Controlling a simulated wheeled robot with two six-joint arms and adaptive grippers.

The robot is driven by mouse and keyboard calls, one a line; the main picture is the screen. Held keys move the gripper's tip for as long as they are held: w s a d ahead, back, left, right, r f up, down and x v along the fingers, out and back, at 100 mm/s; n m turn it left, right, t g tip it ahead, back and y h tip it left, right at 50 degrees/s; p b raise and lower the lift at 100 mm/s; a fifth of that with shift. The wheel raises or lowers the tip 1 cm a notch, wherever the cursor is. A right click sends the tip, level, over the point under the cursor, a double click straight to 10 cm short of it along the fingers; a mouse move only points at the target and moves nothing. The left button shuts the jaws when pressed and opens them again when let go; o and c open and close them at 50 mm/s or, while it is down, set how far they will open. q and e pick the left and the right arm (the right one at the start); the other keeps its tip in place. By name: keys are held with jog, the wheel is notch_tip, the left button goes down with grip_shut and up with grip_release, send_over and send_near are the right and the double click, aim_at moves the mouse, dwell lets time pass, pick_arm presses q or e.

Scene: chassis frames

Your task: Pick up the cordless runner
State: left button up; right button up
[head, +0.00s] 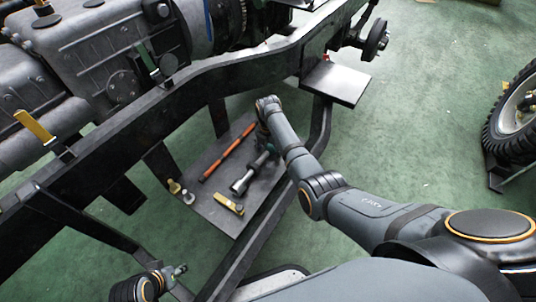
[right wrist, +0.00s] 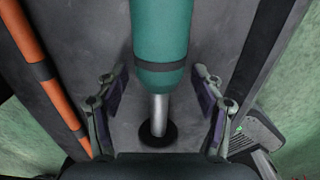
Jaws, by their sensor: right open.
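The cordless runner, a long tool with a teal body and silver neck (head: 247,176), lies on the grey shelf (head: 213,212) under the chassis rail. In the right wrist view its teal body (right wrist: 162,45) and silver neck run down the middle, ending in a round black part. My right gripper (right wrist: 160,105) is open, with one finger on each side of the tool and gaps showing on both sides. In the head view my wrist hides part of the tool. My left gripper (head: 178,271) is low at the left, away from the shelf; its jaws are too small to read.
An orange bar (head: 228,152) lies left of the runner; it also shows in the right wrist view (right wrist: 42,65). A yellow-and-black tool (head: 229,204) and small brass-coloured parts (head: 175,187) share the shelf. The dark chassis rail (head: 150,120) runs above, and a wheel (head: 515,115) stands right.

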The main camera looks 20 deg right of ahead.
jog(key=shift+r, duration=0.1)
grip_shut()
dwell(0.3)
pick_arm(q)
jog(key=shift+r, duration=0.15)
pick_arm(e)
jog(key=shift+w+r, duration=0.1)
jog(key=shift+r, duration=0.05)
